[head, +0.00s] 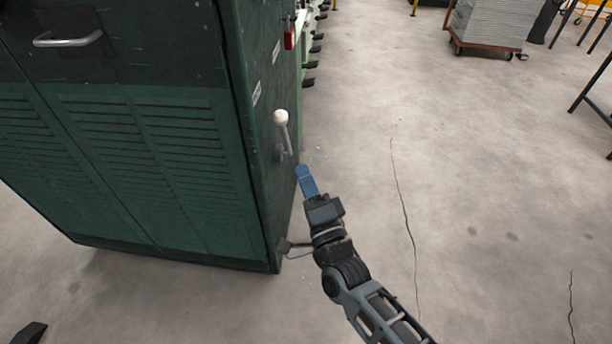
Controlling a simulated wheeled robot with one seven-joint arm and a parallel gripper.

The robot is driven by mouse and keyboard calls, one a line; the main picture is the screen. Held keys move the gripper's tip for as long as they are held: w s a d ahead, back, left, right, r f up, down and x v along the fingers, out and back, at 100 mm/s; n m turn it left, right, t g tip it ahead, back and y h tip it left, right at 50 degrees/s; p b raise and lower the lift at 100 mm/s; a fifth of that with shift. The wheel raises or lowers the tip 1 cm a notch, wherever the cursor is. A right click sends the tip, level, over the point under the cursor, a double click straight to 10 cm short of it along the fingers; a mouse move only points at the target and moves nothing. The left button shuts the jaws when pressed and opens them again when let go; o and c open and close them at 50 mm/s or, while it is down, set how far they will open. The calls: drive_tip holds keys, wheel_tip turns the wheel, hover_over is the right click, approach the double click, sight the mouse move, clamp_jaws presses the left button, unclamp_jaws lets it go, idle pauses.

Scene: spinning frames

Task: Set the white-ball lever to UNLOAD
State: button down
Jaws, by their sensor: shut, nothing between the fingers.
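The white-ball lever (282,124) sticks out from the right side of the green machine cabinet (160,160). Its white ball is at the top and its rod runs down to a pivot on the cabinet side, so it points up. Small white label plates (256,94) are on the same side above the lever; their words are too small to read. My gripper (303,172) has blue fingers, is shut and empty, and is just below and right of the lever's base. I cannot tell whether it touches the lever or the cabinet.
A red part (289,39) is farther back on the cabinet side, with several dark pedal-like parts (309,70) beyond it. A loaded cart (490,25) stands at the back right, near dark table legs (590,90). The cracked concrete floor (480,200) to the right is clear.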

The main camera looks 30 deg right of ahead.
sight(284, 124)
drive_tip(key=p+x, duration=0.1)
drive_tip(key=x, duration=0.9)
drive_tip(key=shift+w+d+r, duration=0.1)
drive_tip(key=shift+w, duration=0.15)
drive_tip(key=shift+r, duration=0.1)
